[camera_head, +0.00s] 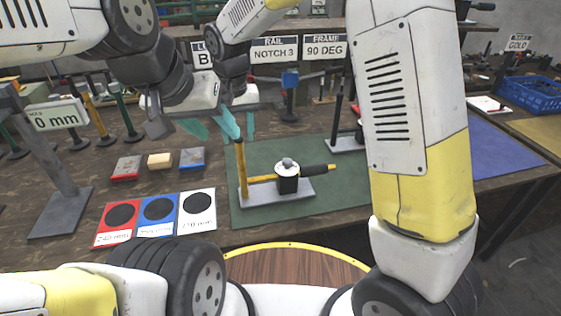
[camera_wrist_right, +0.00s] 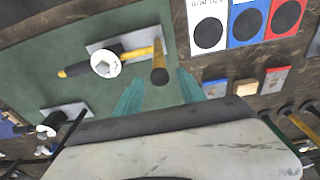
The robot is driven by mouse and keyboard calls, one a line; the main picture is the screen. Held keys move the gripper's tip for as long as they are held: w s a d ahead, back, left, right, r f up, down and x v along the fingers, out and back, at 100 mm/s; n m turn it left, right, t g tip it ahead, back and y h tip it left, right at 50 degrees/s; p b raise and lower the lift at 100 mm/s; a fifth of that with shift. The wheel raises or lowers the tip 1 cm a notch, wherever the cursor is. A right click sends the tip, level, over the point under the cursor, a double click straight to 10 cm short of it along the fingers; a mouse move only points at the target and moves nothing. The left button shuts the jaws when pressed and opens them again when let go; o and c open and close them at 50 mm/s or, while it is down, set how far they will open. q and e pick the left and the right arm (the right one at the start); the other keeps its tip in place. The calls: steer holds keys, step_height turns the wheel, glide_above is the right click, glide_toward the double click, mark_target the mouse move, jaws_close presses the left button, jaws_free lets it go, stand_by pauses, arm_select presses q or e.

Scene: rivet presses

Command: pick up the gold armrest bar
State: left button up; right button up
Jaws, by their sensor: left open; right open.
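A gold bar (camera_head: 242,170) stands upright at the left end of a grey base plate (camera_head: 256,195) on the green mat. A gold rod with a black end (camera_head: 318,169) lies across the plate through a dark block with a pale knob (camera_head: 287,163). My right gripper (camera_head: 240,128) is open and empty above the upright bar, its teal fingers seeming to flank the bar's top. In the right wrist view the bar (camera_wrist_right: 159,64) shows between the fingertips (camera_wrist_right: 158,88); contact cannot be told. My left gripper (camera_head: 195,128) is open, left of the right one, partly hidden by overlap.
Another gold upright (camera_head: 97,115) stands among dark and green posts at the left. Small blocks (camera_head: 160,161) and red, blue and white cards (camera_head: 157,213) lie in front. A dark post on a plate (camera_head: 347,143) stands behind right. A blue crate (camera_head: 531,93) is far right.

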mark_target(240, 153)
step_height(240, 153, down, 7)
steer(key=shift+w, duration=0.1)
jaws_close()
stand_by(0.4)
stand_by(1.2)
